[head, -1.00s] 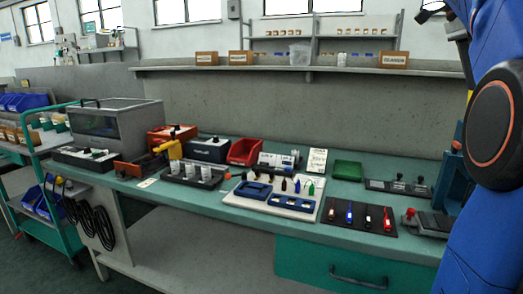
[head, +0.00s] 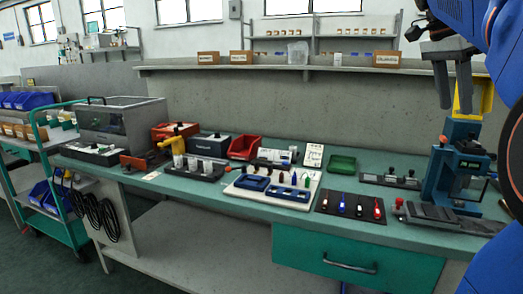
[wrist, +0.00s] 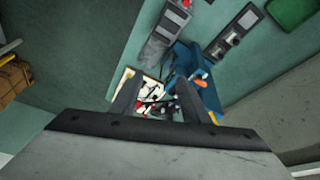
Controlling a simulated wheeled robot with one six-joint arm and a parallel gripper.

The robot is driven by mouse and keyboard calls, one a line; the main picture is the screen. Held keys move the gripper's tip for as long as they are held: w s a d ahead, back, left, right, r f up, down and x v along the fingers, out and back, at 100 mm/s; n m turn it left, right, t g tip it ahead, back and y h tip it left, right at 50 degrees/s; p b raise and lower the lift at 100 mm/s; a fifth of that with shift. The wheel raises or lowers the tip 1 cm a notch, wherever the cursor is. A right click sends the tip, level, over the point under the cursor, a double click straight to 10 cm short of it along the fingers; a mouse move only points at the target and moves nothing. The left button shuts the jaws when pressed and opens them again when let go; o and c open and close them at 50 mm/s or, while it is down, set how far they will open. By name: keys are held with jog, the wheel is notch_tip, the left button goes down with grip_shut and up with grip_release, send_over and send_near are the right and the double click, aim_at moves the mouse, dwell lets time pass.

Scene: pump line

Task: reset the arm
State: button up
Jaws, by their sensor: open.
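My gripper (head: 445,82) is raised at the upper right of the head view, pointing down with its two dark fingers apart and nothing between them. It hangs above the right end of the green bench (head: 410,237), over the blue press-like machine (head: 455,165). In the wrist view my gripper (wrist: 157,95) shows its fingers spread. Between and below them lies a pale tray of small mixed parts (wrist: 150,90), beside the blue machine (wrist: 190,70). My blue arm covers the far right of the head view.
A white board with blue holders (head: 270,192), a black mat with screwdriver-like tools (head: 350,206), a red bin (head: 243,147) and a green tray (head: 342,164) stand on the bench. A grey-lidded box (head: 122,125) is at left, near a green trolley (head: 60,225). A shelf (head: 280,68) runs behind.

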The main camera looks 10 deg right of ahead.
jog(key=s+a+f+n+t, duration=0.1)
jog(key=s+a+f+n, duration=0.1)
jog(key=a+f+n, duration=0.3)
jog(key=s+a+f+n+t+y, duration=0.1)
jog(key=a+f+n+t, duration=0.1)
jog(key=a+f+n, duration=0.4)
jog(key=a+f, duration=0.5)
jog(key=f, duration=0.3)
jog(key=shift+s+n+t+y, duration=0.3)
jog(key=shift+s, duration=0.1)
jog(key=s+a+f+n, duration=0.2)
jog(key=a+f, duration=0.1)
jog(key=f, duration=0.3)
jog(key=s+a+f+n+t+y, duration=0.1)
jog(key=s+a+f+n, duration=0.2)
jog(key=f, duration=0.4)
jog(key=s+a+f+n+t+y, duration=0.1)
jog(key=s+a+f+n, duration=0.2)
jog(key=f, duration=0.4)
jog(key=shift+s+a, duration=0.2)
jog(key=shift+a, duration=0.5)
jog(key=shift+c, duration=0.3)
